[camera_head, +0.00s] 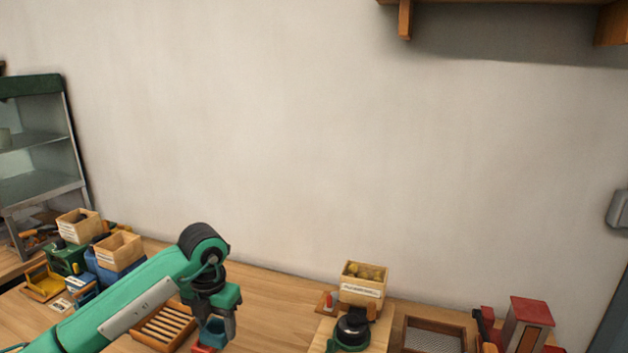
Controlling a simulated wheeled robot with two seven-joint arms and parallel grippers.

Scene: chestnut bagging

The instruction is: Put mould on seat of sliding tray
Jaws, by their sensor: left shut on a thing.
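My left gripper (217,328) hangs at the end of my green left arm, low in the picture, just right of a slatted wooden tray (163,326). It is shut on a small, partly hidden thing with a red part (204,349) at the bottom edge; I cannot tell its full shape or whether it is the mould. At the left stand a green machine (66,259) and a blue machine (105,277), with a yellow tray (43,283) in front of the green one. I cannot tell which part is the sliding tray or its seat. My right gripper is out of view.
Wooden boxes (119,249) sit on the machines. A labelled crate (362,287) stands behind a black-topped round device (352,329). A mesh-bottomed tray (434,335) and a red-topped unit (528,318) are to the right. The bench (270,305) is clear right of my gripper.

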